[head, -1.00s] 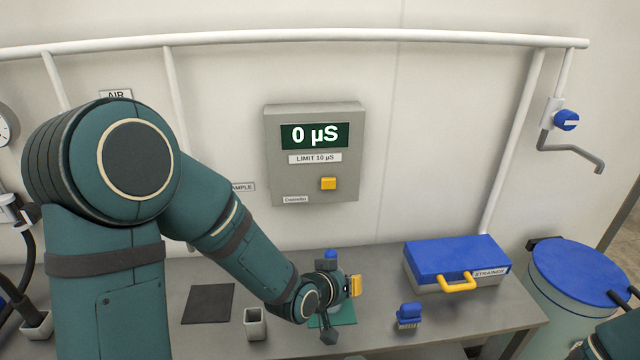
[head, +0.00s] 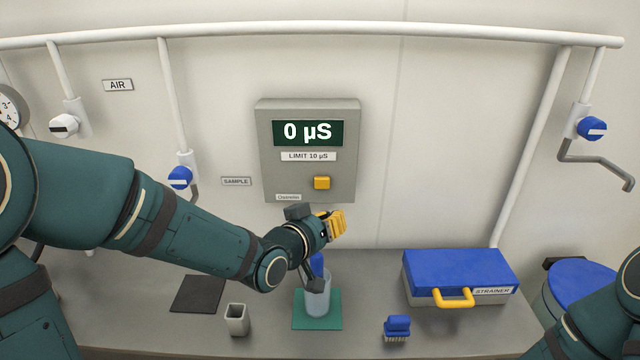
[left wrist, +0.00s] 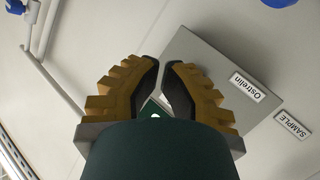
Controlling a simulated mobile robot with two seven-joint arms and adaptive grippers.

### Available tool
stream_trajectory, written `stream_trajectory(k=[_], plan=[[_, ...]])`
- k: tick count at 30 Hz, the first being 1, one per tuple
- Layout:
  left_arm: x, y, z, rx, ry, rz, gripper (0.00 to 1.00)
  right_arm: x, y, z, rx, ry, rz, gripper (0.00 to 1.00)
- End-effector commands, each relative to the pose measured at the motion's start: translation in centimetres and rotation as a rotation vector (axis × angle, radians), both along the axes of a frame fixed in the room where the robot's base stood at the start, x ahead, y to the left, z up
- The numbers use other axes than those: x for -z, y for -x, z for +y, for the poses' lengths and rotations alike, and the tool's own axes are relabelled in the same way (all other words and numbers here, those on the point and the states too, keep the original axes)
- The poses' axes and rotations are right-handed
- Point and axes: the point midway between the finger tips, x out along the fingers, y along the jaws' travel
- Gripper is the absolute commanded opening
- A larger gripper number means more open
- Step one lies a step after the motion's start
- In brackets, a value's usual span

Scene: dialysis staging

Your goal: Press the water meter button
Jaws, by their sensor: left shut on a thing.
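The water meter (head: 310,218) is a grey wall box with a green display reading 0 µS and a "LIMIT 10 µS" label. My right gripper is out of view.
A clear beaker (head: 318,300) stands on a green mat (head: 330,322) beneath my left gripper. Nearby are a small grey cup (head: 237,320), a blue brush (head: 397,328) and a blue-lidded strainer case (head: 460,272). A blue-handled sample tap (head: 180,177) is left of the meter.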

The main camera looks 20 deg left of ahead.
Motion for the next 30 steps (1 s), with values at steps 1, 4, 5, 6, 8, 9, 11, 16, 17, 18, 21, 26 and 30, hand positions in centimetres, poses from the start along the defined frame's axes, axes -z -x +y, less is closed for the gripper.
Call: stream_trajectory(k=[1, 4, 5, 6, 8, 9, 11, 16, 17, 18, 21, 26, 30], plan=[[-0.1, 0.0, 0.0, 0.0, 0.001, -0.003, 0.0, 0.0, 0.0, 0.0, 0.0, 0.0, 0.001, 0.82], [-0.2, 0.0, 0.0, 0.0, 0.001, -0.004, 0.0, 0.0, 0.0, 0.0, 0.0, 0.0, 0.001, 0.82], [-0.2, 0.0, 0.0, 0.0, 0.001, -0.004, 0.0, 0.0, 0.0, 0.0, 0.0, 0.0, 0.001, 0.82], [-0.2, 0.0, 0.0, 0.0, 0.001, -0.004, 0.0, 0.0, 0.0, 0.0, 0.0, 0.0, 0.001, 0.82], [-0.1, 0.0, 0.0, 0.0, 0.001, -0.004, 0.0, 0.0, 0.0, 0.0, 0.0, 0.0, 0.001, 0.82], [-0.1, 0.0, 0.0, 0.0, 0.001, -0.004, 0.0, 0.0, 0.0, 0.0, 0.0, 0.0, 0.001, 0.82], [-0.1, 0.0, 0.0, 0.0, 0.001, -0.003, 0.0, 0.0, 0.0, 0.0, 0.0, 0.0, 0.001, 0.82], [-0.1, -0.6, 0.2, -0.001, 0.001, -0.003, 0.0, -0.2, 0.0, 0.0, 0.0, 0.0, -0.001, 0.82], [-0.1, -0.9, 0.3, -0.002, 0.0, -0.002, 0.0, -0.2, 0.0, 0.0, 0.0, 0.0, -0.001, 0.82], [-0.2, -1.3, 0.4, -0.001, 0.0, -0.003, 0.0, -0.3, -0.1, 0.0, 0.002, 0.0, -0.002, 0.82], [-0.2, -2.4, 0.7, -0.002, -0.001, -0.003, 0.0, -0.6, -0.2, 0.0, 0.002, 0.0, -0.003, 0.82], [-0.2, -4.5, 1.4, -0.003, 0.0, -0.002, 0.0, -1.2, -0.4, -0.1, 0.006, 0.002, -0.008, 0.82], [-0.1, -6.2, 1.8, -0.001, 0.0, -0.003, 0.0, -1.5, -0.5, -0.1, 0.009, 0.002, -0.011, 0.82]])
